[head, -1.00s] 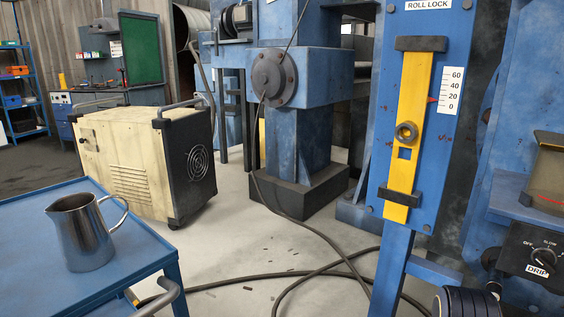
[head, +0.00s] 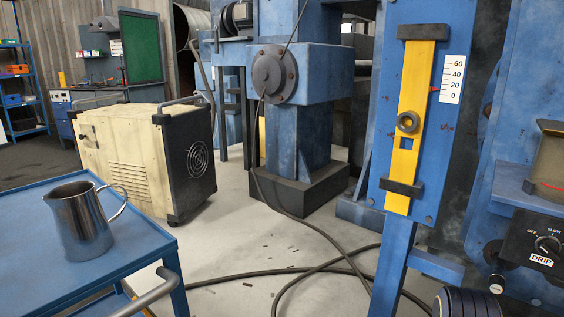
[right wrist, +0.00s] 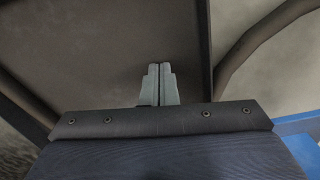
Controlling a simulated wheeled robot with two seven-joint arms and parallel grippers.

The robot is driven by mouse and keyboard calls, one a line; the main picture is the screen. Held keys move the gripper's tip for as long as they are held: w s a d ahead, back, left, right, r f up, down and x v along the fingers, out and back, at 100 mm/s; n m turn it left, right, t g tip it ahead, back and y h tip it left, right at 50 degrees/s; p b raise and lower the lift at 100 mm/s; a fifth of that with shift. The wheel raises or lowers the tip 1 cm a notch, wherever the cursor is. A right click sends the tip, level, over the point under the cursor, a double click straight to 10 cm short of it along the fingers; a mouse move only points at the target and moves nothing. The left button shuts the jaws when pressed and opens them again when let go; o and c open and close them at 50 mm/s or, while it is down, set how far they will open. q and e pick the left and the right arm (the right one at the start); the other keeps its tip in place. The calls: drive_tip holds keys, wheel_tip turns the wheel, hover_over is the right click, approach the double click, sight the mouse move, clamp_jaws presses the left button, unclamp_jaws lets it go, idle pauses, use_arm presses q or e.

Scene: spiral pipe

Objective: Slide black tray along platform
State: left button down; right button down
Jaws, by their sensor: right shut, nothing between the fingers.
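I cannot make out a black tray or its platform in either view. My right gripper (right wrist: 158,68) shows in the right wrist view with its two pale fingers pressed together and nothing between them. Behind the fingers is a plain brownish-grey surface (right wrist: 110,50) that I cannot identify. My left gripper is in neither view.
A blue cart (head: 40,255) at lower left carries a metal jug (head: 80,225). A cream wheeled unit (head: 125,160) stands behind it. A blue panel with a yellow slide bar (head: 412,150) stands right, beside a DRIP dial (head: 547,244). Black cables (head: 300,233) cross the floor.

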drive_tip(key=shift+f, duration=0.35)
